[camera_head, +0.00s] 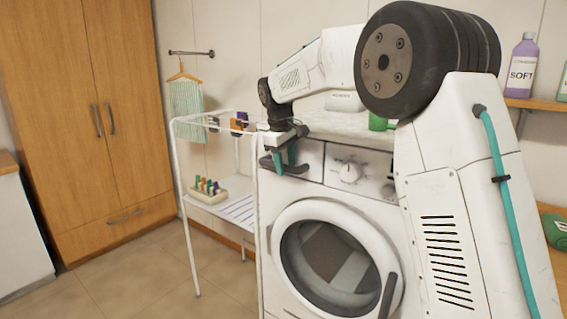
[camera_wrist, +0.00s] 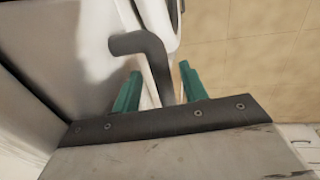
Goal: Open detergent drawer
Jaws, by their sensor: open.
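The white washing machine (camera_head: 290,205) stands in the middle of the head view. Its detergent drawer (camera_head: 311,158) is at the upper left of the front and looks shut. A dark grey drawer handle (camera_head: 267,165) sticks out from it; the wrist view shows this bent handle (camera_wrist: 143,43) close up. My gripper (camera_head: 286,166) is at the drawer front with teal fingers pointing down. In the wrist view my gripper (camera_wrist: 159,75) is open, with part of the handle between its two fingers. Contact with the handle cannot be told. My gripper partly hides the drawer in the head view.
The round door (camera_head: 340,212) with its dark handle (camera_head: 388,297) is below, and a knob (camera_head: 349,172) is right of the drawer. A white rack (camera_head: 187,225) stands close on the left, holding a peg caddy (camera_head: 208,196). A purple bottle (camera_head: 522,68) stands on a shelf.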

